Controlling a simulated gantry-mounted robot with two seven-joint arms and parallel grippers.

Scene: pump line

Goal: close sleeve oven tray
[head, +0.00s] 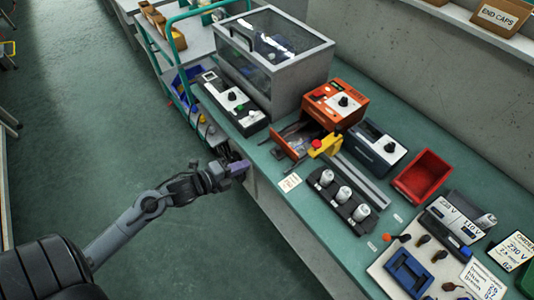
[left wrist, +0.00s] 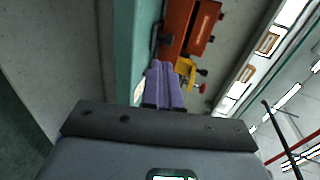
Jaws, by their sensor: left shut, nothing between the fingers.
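The orange sleeve oven (head: 318,103) stands on the green bench in the middle of the head view, and part of it shows in the left wrist view (left wrist: 178,22). Its tray (head: 289,149) sticks out at the front, toward the bench's near edge, so it stands open. My left gripper (head: 240,168) is at the bench's near edge, left of the tray and apart from it. Its purple fingers (left wrist: 165,85) are shut with nothing between them and point toward the oven side in the left wrist view. My right gripper is not in view.
A yellow clamp-like device (head: 326,145) stands close to the tray's right, and it shows in the left wrist view (left wrist: 185,70). A black holder (head: 331,194) with white cylinders is nearer the edge. A grey control box (head: 236,104) stands to the left. A red bin (head: 424,176) is farther right.

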